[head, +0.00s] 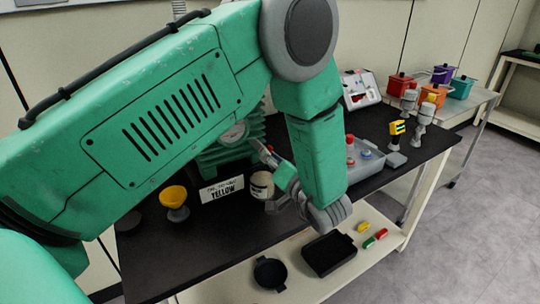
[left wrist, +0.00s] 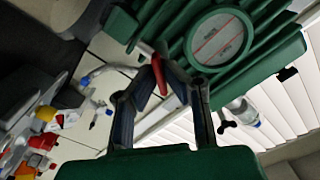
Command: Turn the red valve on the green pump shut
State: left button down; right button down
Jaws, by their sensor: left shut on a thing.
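The green pump (head: 232,150) stands on the black tabletop, largely hidden behind my left arm in the head view. In the left wrist view its ribbed green body and round gauge plate (left wrist: 219,39) fill the upper right. The red valve (left wrist: 158,75) is a small red lever beside the pump body. My left gripper (left wrist: 160,84) has its fingertips closed around the red valve. In the head view the left gripper (head: 264,150) reaches up to the pump's front, and the valve is too small to make out there. My right gripper is not in view.
A grey tray (head: 368,168) with bottles is to the right. Black pans (head: 329,254) lie on the lower shelf.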

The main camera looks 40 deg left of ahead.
pick_arm(q)
jog(key=shift+d+f+m+p, duration=0.1)
jog(key=shift+d+m+p, duration=0.05)
jog(key=shift+m+p, duration=4.4)
jog(key=shift+m+b, duration=0.7)
jog(key=shift+m, duration=0.25)
jog(key=c, duration=1.7)
grip_release()
jog(key=shift+w+f, duration=0.1)
jog(key=shift+w, duration=0.05)
